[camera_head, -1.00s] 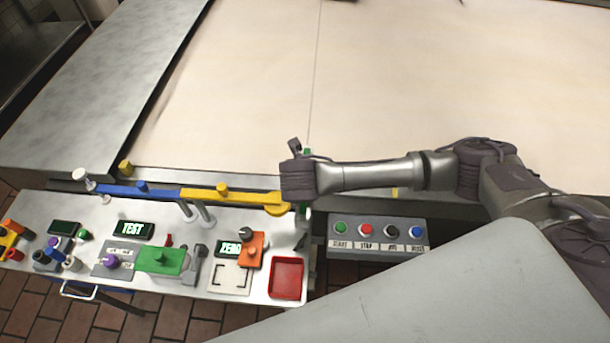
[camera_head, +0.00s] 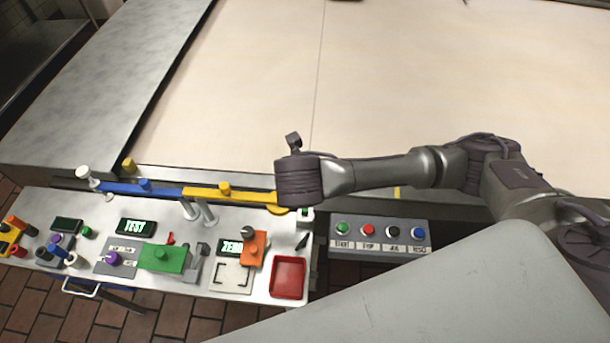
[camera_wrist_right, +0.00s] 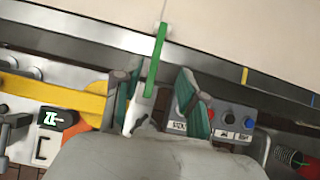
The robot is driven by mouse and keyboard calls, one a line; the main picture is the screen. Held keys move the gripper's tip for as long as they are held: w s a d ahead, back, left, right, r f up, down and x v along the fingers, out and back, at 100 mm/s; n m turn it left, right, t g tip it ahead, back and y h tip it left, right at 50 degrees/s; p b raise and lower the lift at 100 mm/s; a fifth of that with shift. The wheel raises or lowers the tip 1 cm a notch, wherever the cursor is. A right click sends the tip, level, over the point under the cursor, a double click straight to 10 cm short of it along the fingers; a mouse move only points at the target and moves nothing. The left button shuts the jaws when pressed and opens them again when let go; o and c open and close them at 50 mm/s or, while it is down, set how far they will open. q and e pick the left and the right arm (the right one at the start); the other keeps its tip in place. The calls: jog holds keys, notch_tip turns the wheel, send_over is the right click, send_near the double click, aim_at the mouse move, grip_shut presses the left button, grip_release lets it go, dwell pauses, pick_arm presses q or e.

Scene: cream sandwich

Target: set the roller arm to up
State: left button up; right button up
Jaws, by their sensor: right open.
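A slim green arm (camera_wrist_right: 156,62) with a pale tip stands out from a white base in the right wrist view; I take it to be the roller arm. Its upper end reaches over the edge of the pale belt surface. My right gripper (camera_wrist_right: 157,97) is open, its two teal-padded fingers on either side of the green arm's lower part and white base. Whether a pad touches it I cannot tell. In the head view my right wrist covers most of the green arm and the fingers. My left gripper is not in view.
A yellow bar (camera_head: 232,194) and a blue bar (camera_head: 122,189) run along the belt edge. Below are a red tray (camera_head: 287,278), an orange block (camera_head: 253,248) and a green block (camera_head: 162,258). A button box (camera_head: 378,232) is close right of the gripper. The pale belt (camera_head: 430,70) is clear.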

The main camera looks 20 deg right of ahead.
jog(key=shift+v, duration=1.7)
